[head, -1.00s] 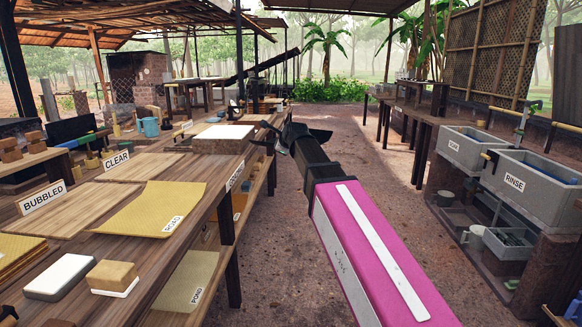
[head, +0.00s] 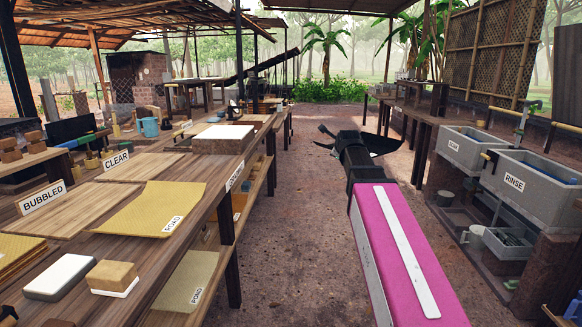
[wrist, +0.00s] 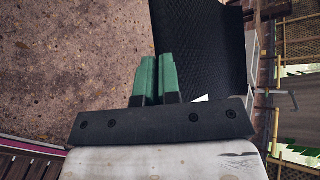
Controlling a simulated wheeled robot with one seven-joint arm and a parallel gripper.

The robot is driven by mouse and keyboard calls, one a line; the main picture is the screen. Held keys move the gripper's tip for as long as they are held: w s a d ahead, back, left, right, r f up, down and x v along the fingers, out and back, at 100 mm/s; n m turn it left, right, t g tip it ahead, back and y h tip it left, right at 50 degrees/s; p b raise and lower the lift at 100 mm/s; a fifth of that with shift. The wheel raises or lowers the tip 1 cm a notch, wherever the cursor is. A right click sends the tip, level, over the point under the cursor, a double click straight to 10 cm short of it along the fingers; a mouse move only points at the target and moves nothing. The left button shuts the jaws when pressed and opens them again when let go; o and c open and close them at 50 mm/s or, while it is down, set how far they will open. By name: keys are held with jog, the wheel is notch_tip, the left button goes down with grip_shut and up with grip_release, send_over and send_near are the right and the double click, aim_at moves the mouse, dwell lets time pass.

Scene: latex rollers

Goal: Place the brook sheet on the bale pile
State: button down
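My gripper (head: 355,140) is held out over the open aisle, to the right of the long wooden table. In the wrist view its green fingers (wrist: 158,78) are close together. A dark, finely ribbed sheet (wrist: 205,45) extends from them, with a small white patch at its lower edge that may be a label. Its name is not readable, so I cannot confirm it is the brook sheet. It appears as a dark, curled flap (head: 378,144) in the head view. No pile is labelled as bales; a stack of yellow sheets (head: 15,255) lies at the table's left edge.
The table (head: 110,258) holds a yellow ROAD sheet (head: 152,208), a white block (head: 60,277) and BUBBLED and CLEAR signs. A POND sheet (head: 188,280) lies on the lower shelf. Grey sinks (head: 530,188) stand at the right. The aisle floor (head: 290,250) is clear.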

jog(key=s+f, duration=0.5)
jog(key=f, duration=0.5)
jog(key=s+f, duration=0.6)
jog(key=f, duration=0.4)
jog(key=shift+f, duration=0.25)
